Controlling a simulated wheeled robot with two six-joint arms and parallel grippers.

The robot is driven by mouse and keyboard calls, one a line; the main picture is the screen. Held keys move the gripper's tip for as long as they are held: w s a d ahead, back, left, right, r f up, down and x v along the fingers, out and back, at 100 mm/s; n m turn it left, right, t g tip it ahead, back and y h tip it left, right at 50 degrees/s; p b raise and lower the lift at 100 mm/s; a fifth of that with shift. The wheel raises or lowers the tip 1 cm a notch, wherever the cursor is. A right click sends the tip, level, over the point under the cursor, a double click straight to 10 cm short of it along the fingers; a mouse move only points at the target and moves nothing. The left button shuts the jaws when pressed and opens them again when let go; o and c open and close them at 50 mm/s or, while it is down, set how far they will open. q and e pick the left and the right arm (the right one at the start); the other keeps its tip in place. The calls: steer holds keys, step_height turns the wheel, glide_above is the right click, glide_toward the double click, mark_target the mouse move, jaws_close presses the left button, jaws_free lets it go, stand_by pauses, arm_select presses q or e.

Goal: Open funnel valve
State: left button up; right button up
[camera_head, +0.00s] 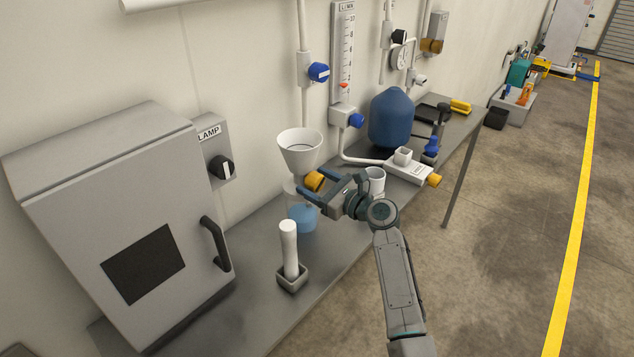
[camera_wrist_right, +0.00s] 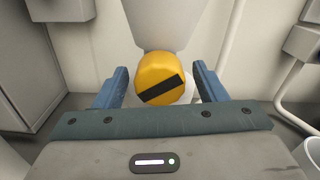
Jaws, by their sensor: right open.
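The white funnel (camera_head: 300,148) stands over the bench near the wall. Its yellow valve knob (camera_head: 314,181) is just below the cone and faces my right gripper. In the right wrist view the knob (camera_wrist_right: 161,78) is round with a black bar that lies tilted, its right end higher. My right gripper (camera_head: 311,187) is open, with one finger on each side of the knob. In the right wrist view the fingers (camera_wrist_right: 158,88) show gaps to the knob on both sides. A blue vessel (camera_head: 302,218) sits below the funnel. My left gripper is not in view.
A grey cabinet (camera_head: 120,225) with a dark handle stands on the left. A white cylinder in a square holder (camera_head: 291,277) stands in front of the funnel. A white cup (camera_head: 375,180) is close behind my right gripper. A blue jug (camera_head: 391,118) stands farther back on the bench.

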steer(key=shift+c, duration=0.3)
steer(key=c, duration=0.9)
steer(key=shift+n, duration=0.7)
steer(key=shift+c, duration=0.2)
steer(key=o, duration=1)
steer(key=shift+s+d, duration=0.1)
steer(key=shift+d, duration=0.05)
